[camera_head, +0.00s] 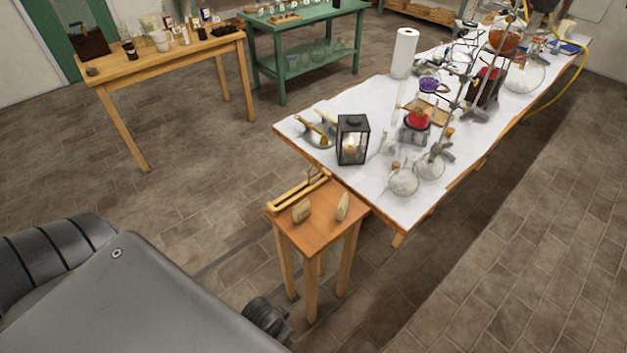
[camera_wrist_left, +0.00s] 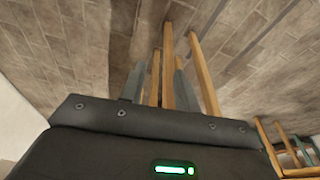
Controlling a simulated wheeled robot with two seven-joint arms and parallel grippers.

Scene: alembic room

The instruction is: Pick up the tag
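Two small beige, tag-like pieces stand on the small wooden table (camera_head: 322,236): one on the left (camera_head: 302,210) and a narrower one on the right (camera_head: 342,207). I cannot tell which of them is the tag, or read any marks on them. In the left wrist view my left gripper (camera_wrist_left: 158,78) has its two grey fingers apart with nothing held between them. Wooden legs (camera_wrist_left: 168,65) and the tiled floor show beyond the fingers. Neither beige piece shows in that view. My right gripper is not in view.
A narrow wooden holder (camera_head: 298,194) lies along the small table's back left edge. The long white-topped table (camera_head: 375,185) adjoins it, with a lit lantern (camera_head: 352,140), round flasks (camera_head: 403,181) and other glassware. Tiled floor (camera_head: 190,215) is clear to the left.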

